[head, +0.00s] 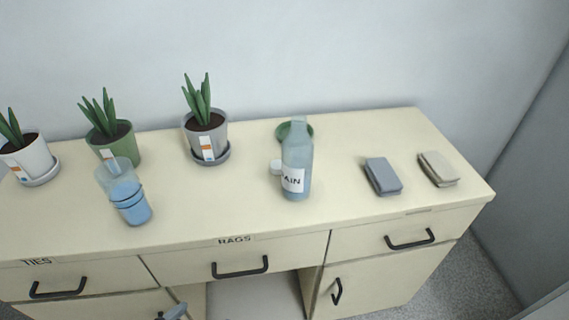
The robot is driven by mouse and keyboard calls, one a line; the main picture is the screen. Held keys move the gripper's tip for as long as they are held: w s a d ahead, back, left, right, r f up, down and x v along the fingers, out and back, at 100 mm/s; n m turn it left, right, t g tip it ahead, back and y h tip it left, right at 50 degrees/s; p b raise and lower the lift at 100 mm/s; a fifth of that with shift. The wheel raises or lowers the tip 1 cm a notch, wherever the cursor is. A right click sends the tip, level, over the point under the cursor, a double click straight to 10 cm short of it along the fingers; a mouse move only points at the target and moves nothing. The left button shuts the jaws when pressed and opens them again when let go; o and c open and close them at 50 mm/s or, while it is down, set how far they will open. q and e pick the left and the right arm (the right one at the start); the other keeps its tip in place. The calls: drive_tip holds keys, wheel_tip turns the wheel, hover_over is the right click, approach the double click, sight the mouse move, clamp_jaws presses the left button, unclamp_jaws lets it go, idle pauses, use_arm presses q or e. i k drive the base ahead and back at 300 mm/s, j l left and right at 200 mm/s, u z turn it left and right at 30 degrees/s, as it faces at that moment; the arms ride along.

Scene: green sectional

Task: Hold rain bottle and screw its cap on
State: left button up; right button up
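The rain bottle (298,160) is a translucent blue-grey bottle with a white label reading "AIN" in the part that shows. It stands upright on the cream cabinet top, right of the middle. A small white piece (276,167), possibly the cap, sits close to its left side; I cannot tell whether they touch. The bottle's mouth is too blurred to read clearly.
Potted plants (207,134) line the back left. A grey-blue block (383,177) and beige cloths (438,169) lie at right. A small grey-blue object (172,312) shows at the bottom edge.

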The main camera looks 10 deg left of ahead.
sight(298, 148)
drive_tip(key=k+z, duration=0.1)
drive_tip(key=k, duration=0.55)
drive_tip(key=z, duration=1.85)
drive_tip(key=k+j, duration=0.15)
drive_tip(key=j, duration=0.2)
drive_tip(key=k+j, duration=0.35)
drive_tip(key=j, duration=0.3)
drive_tip(key=k+j, duration=0.2)
drive_tip(key=j, duration=0.1)
